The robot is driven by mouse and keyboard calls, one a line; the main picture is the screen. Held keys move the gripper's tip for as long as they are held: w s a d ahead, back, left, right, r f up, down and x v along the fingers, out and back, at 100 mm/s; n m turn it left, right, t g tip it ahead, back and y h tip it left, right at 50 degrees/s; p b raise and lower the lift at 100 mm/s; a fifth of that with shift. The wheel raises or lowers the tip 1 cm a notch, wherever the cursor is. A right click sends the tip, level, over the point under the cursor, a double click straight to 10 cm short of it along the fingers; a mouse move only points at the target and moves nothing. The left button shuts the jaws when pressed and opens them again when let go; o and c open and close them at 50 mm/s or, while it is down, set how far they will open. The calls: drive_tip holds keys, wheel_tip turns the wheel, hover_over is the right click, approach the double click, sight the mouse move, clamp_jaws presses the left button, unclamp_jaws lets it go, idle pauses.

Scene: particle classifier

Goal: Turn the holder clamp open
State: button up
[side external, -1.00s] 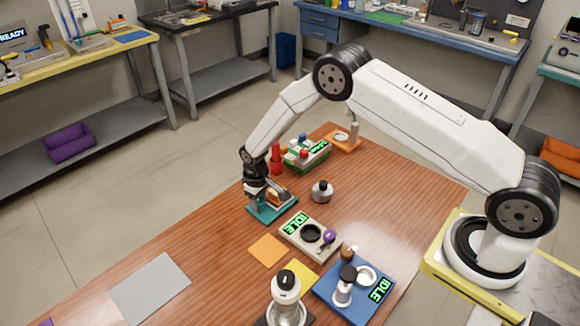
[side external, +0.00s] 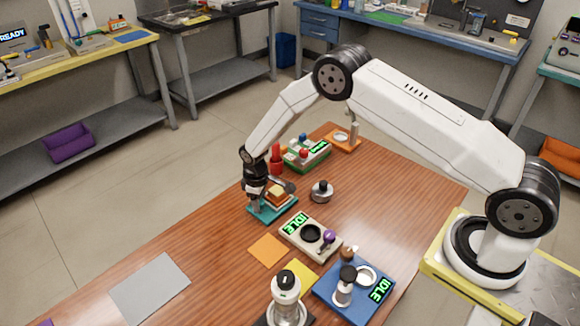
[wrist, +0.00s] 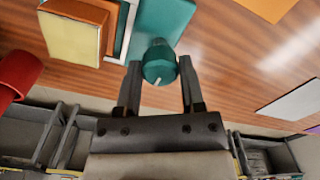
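The holder is a teal base (side external: 264,214) on the wooden table, also in the wrist view (wrist: 172,18). A yellow-and-brown block (wrist: 76,32) sits in it beside a pale frame. The holder clamp shows a round teal knob (wrist: 159,63) at the base's edge, with a short pale mark on its near side. My gripper (wrist: 160,66) has its two dark fingertips on either side of the knob, seemingly touching it. In the side view my gripper (side external: 256,200) points down at the holder's left part and hides the knob.
A red object (wrist: 17,74) is close by in the wrist view. A grey round weight (side external: 321,191) and a beige IDLE device (side external: 322,249) stand right of the holder. A green device (side external: 306,154) is behind. An orange square (side external: 268,250) lies flat in front.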

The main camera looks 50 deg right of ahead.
drive_tip(key=o, duration=0.3)
drive_tip(key=shift+r, duration=0.1)
drive_tip(key=shift+r, duration=3.85)
